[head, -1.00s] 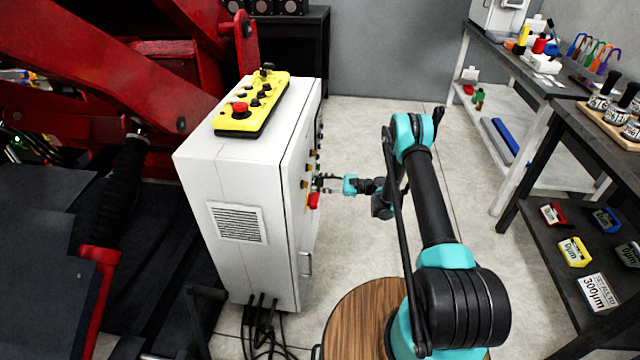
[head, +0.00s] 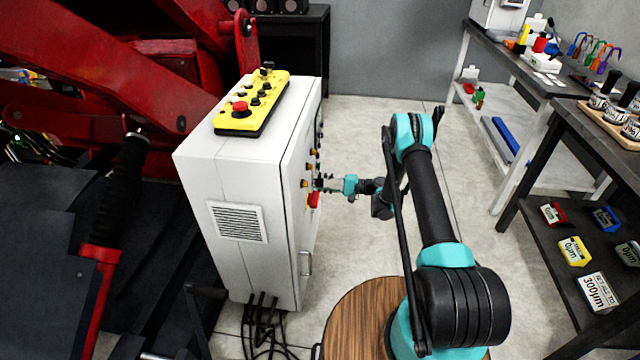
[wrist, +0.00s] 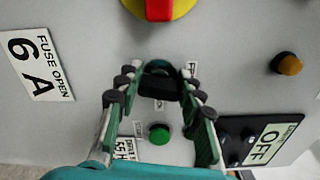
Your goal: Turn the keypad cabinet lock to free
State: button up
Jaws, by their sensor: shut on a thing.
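The white cabinet (head: 232,170) stands left of my arm, with a yellow keypad box (head: 252,104) on its top. Its front face carries the lock, a dark knob (wrist: 160,86) with a green-toned round part behind it, in the middle of the wrist view. Small white labels around the knob are partly hidden, and its exact setting cannot be read. My gripper (wrist: 158,92) has its fingers on both sides of the knob, shut on it. In the head view my gripper (head: 322,184) is at the cabinet face, where the knob is hidden.
A red-and-yellow switch (wrist: 158,8) lies just above the knob in the wrist view. A green button (wrist: 159,134) is below it, an orange button (wrist: 289,64) to the right, and a black OFF plate (wrist: 262,143) lower right. A wooden round top (head: 365,310) is near my base.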

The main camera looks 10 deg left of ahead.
jog(key=shift+f+n, duration=0.1)
jog(key=shift+n, duration=1)
jog(key=shift+s, duration=0.1)
jog(key=o, duration=1.2)
jog(key=shift+d, duration=0.1)
jog(key=d, duration=1.1)
jog(key=shift+s+d, duration=0.15)
jog(key=shift+d, duration=0.25)
